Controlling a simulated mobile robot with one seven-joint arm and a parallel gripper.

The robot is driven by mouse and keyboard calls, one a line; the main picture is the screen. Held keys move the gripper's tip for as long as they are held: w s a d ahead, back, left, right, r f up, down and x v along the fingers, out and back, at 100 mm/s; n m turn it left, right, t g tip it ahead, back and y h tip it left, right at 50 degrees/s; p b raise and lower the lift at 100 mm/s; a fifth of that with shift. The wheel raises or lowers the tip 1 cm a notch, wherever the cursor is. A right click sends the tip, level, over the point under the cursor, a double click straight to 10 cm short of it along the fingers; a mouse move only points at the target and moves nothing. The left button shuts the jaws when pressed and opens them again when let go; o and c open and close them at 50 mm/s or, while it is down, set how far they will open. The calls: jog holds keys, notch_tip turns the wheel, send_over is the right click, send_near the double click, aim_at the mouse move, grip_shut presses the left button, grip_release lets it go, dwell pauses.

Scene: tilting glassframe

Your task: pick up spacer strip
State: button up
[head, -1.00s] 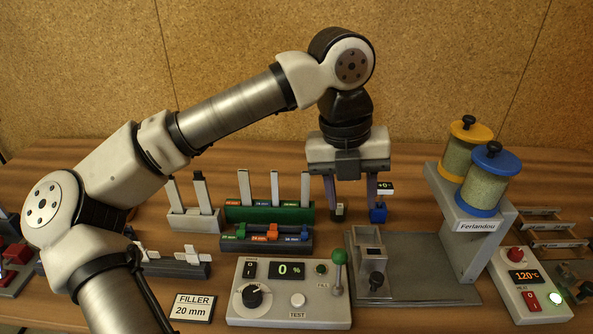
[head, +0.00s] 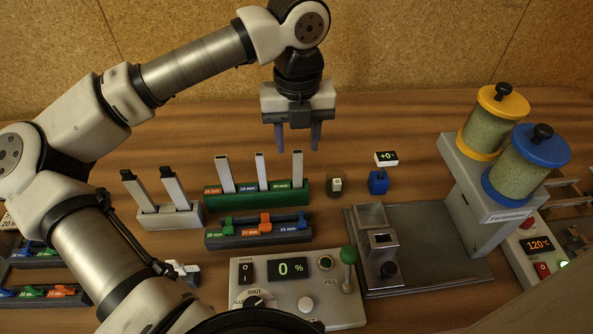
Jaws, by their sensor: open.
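A green rack (head: 258,198) holds three upright pale strips, apart from each other: a left strip (head: 224,173), a middle strip (head: 262,172) and a right strip (head: 297,170). Coloured labels on its front are too small to read surely. A pale grey rack (head: 170,217) to its left holds two tilted-looking strips with dark tops, one of them this strip (head: 174,188). Which strip is the spacer strip I cannot tell for certain. My gripper (head: 298,144) points down, open and empty, and shows just above the right strip's top without touching it.
A dark rack (head: 258,235) with coloured clips stands in front of the green one. A control box (head: 295,290) reads 0 %. A blue block (head: 378,182) and a small round piece (head: 337,185) stand to the right, beyond a metal fixture (head: 383,245). My arm covers the left front.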

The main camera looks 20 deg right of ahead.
aim_at(297, 169)
jog(key=shift+w+f+p, duration=0.15)
jog(key=shift+f+p, duration=1.3)
jog(key=shift+f, duration=2.85)
grip_shut()
